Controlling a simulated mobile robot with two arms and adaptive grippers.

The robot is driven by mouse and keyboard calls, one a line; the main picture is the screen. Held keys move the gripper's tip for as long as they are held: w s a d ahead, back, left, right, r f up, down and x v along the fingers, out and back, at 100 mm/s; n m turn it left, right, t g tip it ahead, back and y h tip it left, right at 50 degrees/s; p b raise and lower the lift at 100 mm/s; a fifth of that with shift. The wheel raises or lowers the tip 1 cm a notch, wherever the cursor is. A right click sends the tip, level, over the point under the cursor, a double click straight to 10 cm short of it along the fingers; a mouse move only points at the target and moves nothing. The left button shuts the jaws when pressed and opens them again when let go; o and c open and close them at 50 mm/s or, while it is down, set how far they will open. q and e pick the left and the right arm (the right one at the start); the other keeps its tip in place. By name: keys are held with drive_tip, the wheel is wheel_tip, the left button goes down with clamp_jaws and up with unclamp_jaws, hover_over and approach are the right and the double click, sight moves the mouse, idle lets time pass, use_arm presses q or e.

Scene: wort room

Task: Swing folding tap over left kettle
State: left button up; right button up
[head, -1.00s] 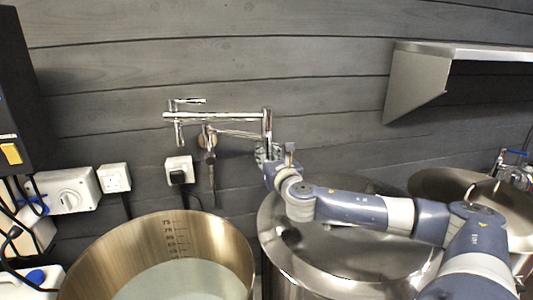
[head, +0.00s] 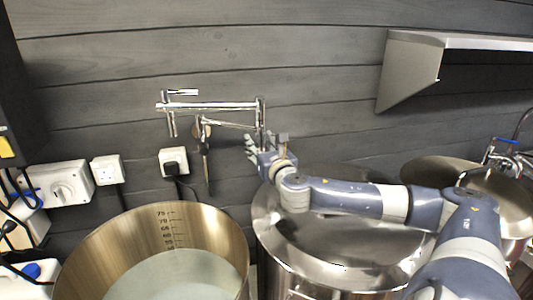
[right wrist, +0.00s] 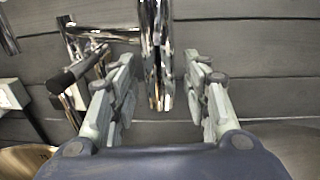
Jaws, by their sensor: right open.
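The chrome folding tap (head: 215,107) is mounted on the grey plank wall, its jointed arm stretched sideways above and behind the left kettle. The left kettle (head: 120,237) is open, with a volume scale inside and pale liquid in it. My right gripper (head: 254,146) is open at the lower end of the tap's right-hand vertical pipe. In the right wrist view, that chrome pipe (right wrist: 156,55) stands between the spread fingers of the gripper (right wrist: 160,75), with gaps on both sides. I cannot tell how deep it sits between them. My left gripper is out of view.
A lidded steel kettle (head: 330,255) stands under my right arm, and another (head: 430,170) lies farther right. Sockets (head: 173,161) with plugs and cables are on the wall below the tap. A steel shelf (head: 410,75) juts out at upper right.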

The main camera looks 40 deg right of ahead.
drive_tip(key=v, duration=1.2)
drive_tip(key=shift+w, duration=0.15)
idle(0.3)
